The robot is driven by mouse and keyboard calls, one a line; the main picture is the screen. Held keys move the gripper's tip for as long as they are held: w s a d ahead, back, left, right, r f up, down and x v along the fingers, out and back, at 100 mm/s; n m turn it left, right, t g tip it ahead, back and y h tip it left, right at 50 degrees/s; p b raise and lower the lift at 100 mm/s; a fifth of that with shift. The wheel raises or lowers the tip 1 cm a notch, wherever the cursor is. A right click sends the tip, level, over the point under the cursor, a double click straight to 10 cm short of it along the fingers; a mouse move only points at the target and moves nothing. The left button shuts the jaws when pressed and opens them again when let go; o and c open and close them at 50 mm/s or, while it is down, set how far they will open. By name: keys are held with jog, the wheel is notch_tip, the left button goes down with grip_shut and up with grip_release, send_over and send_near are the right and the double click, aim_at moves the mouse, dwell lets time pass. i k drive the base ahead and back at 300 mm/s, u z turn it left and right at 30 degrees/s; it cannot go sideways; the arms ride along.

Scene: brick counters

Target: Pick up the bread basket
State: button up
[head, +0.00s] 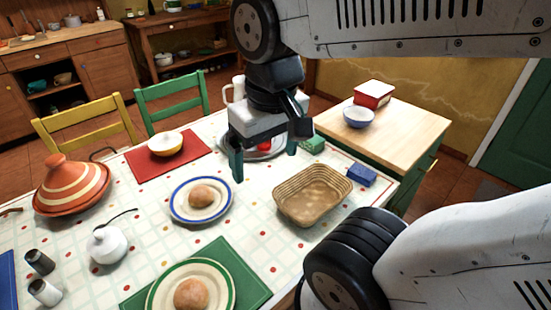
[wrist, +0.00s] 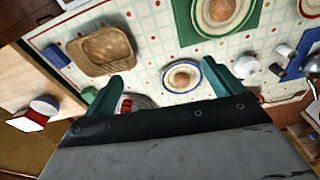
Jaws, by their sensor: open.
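The bread basket (head: 312,194) is an oval tan wicker basket, empty, standing upright on the table towards its right edge in the head view. It also shows at the upper left in the wrist view (wrist: 101,50). My gripper (head: 264,163) is open and empty, with green fingers pointing down. It hangs above the table, to the left of and behind the basket in the head view, apart from it. In the wrist view the fingers of my gripper (wrist: 183,82) frame a plate with a bread roll (wrist: 180,78), with the basket beyond the left finger.
A blue block (head: 362,175) and a green sponge-like block (head: 313,144) lie close to the basket. A blue-rimmed plate (head: 180,209) with a roll stands to its left. A metal tray (head: 262,153) with red items lies behind my gripper. A tagine (head: 70,188) stands far left.

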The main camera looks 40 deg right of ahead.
aim_at(306, 197)
jog(key=z, duration=0.55)
jog(key=k, duration=1.3)
jog(key=z, duration=0.65)
jog(key=i, duration=0.85)
jog(key=u, duration=0.05)
